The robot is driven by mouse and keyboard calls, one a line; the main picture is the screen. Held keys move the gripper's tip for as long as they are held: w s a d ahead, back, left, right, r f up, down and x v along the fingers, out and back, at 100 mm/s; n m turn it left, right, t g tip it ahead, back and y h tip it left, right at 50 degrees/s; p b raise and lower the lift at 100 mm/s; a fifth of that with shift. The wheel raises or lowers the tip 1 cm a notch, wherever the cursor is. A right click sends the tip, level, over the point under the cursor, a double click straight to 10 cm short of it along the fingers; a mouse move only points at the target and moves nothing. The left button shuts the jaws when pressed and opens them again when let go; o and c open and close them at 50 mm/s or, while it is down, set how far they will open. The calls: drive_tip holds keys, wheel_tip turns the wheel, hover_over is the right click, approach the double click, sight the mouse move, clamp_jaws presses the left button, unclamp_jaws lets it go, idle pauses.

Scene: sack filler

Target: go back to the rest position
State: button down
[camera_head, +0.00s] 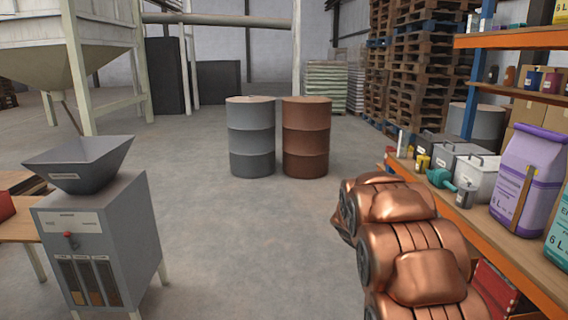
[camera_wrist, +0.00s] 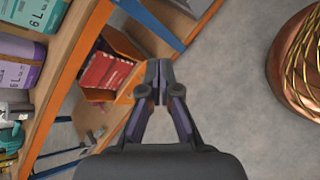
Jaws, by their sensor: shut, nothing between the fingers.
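My gripper (camera_wrist: 160,82) is shut and empty in the wrist view, its fingertips together above the floor near the orange shelf edge. In the head view my copper-coloured arm fills the lower right, beside the shelf, and hides the gripper. The sack filler (camera_head: 98,235) stands at the lower left, a grey cabinet with a dark hopper (camera_head: 80,162) on top and a red knob on its front.
The orange-edged shelf (camera_head: 535,268) on the right holds a purple sack (camera_head: 528,175), a teal sack and several small containers. A grey drum (camera_head: 252,138) and a brown drum (camera_head: 306,138) stand ahead. The middle floor (camera_head: 240,245) is clear. A red item (camera_wrist: 105,72) lies on the lower shelf.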

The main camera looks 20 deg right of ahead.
drive_tip(key=s+a+r+m+t+y+p, duration=0.1)
drive_tip(key=s+a+r+y+p, duration=0.2)
drive_tip(key=a, duration=0.9)
drive_tip(key=s+a+r+m+t+y+p, duration=0.1)
drive_tip(key=s+a+r+t+y+p, duration=0.1)
drive_tip(key=s+a+r+p, duration=0.5)
drive_tip(key=s+a+r+m+t+y+p, duration=0.1)
drive_tip(key=s+a+r+y+p, duration=0.2)
drive_tip(key=a, duration=1.3)
drive_tip(key=s+r+p, duration=0.3)
drive_tip(key=s+r, duration=0.1)
drive_tip(key=r, duration=0.2)
drive_tip(key=shift+s+a+m+y, duration=0.3)
drive_tip(key=shift+s+m+y, duration=0.1)
drive_tip(key=shift+d, duration=0.1)
